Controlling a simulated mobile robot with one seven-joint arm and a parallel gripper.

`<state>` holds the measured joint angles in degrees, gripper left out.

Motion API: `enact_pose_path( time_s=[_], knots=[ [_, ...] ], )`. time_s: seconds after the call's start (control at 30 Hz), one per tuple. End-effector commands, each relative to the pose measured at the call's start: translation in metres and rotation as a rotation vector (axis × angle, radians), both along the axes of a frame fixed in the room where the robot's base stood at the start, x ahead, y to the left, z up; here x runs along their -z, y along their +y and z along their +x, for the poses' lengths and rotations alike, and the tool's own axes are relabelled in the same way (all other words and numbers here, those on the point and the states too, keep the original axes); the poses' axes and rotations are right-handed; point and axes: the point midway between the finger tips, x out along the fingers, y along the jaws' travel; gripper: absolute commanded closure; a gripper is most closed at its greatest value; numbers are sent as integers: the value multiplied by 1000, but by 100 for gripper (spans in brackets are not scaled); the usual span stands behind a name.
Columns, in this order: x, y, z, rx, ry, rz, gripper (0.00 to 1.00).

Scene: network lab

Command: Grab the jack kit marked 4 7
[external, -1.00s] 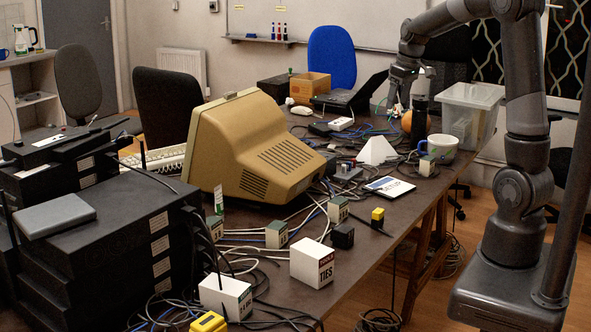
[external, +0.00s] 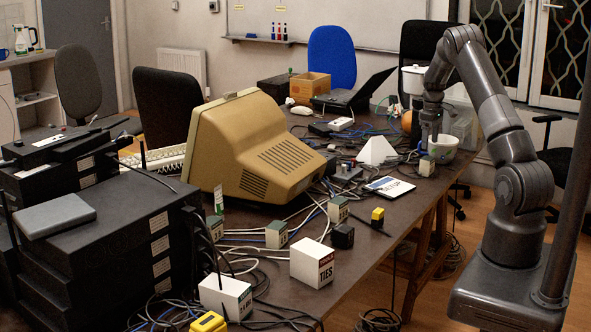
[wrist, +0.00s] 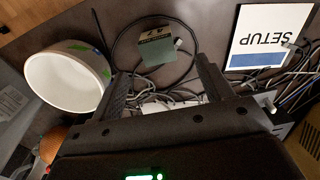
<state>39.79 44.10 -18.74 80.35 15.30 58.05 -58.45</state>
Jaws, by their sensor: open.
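A small jack kit (external: 427,166) with a pale body and a dark green label stands near the table's right edge, beside the white bowl-like cup.
The white cup (wrist: 68,78) with green patches stands close to the left finger in the wrist view. A SETUP card (wrist: 270,38) lies to the right. Cables (wrist: 185,82) run under the gripper. An orange ball (wrist: 55,143) and a white wedge (external: 377,151) are nearby.

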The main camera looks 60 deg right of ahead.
Motion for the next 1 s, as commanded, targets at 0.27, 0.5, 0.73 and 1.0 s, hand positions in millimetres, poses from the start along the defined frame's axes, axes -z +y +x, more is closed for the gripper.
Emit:
enact_pose_path(
  time_s=[0.27, 0.5, 0.73, 1.0],
  knots=[
    [42, 1, 0, 0, 2, 2, 27],
    [61, -1, 1, 0, 3, 1, 27],
    [95, -3, 3, 0, 2, 2, 27],
    [101, -4, 3, 0, 0, -1, 27]
  ],
)
